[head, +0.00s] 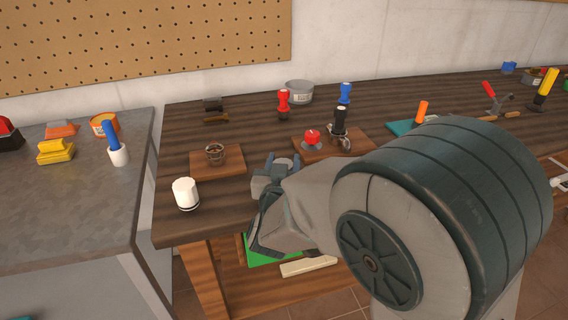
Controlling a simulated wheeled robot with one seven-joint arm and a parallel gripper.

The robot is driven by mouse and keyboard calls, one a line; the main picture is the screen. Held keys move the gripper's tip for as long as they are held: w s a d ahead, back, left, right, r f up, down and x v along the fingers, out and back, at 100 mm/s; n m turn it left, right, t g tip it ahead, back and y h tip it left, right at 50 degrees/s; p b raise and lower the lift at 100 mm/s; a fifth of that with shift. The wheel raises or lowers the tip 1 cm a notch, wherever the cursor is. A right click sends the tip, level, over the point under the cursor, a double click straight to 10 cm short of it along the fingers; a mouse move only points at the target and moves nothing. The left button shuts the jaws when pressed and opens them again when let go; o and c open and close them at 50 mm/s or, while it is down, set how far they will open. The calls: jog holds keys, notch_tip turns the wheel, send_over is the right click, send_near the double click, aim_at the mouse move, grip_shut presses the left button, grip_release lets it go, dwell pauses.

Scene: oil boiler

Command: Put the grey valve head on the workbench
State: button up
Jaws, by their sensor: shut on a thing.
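The grey valve head (283,163) is a small round grey piece, partly hidden at the tips of my gripper (277,170). My gripper is shut on it. Both are over the dark wooden workbench (235,198), near its front edge, between two small wooden boards. I cannot tell whether the valve head touches the bench top. My own arm hides much of the right part of the bench.
A white cylinder (185,193) stands at the front left corner. A board (232,168) with a small dark round item is left of my gripper. Another board (318,153) carries a red knob (312,137) and a black-handled tool (340,122). Bare wood lies behind my gripper.

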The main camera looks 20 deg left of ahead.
jog(key=shift+f, duration=0.2)
jog(key=o, duration=1.1)
jog(key=shift+r, duration=0.2)
jog(key=shift+s, duration=0.25)
jog(key=s, duration=0.3)
jog(key=s+d, duration=0.1)
jog(key=s, duration=0.3)
jog(key=s+d, duration=0.1)
jog(key=s, duration=0.3)
jog(key=shift+s, duration=0.25)
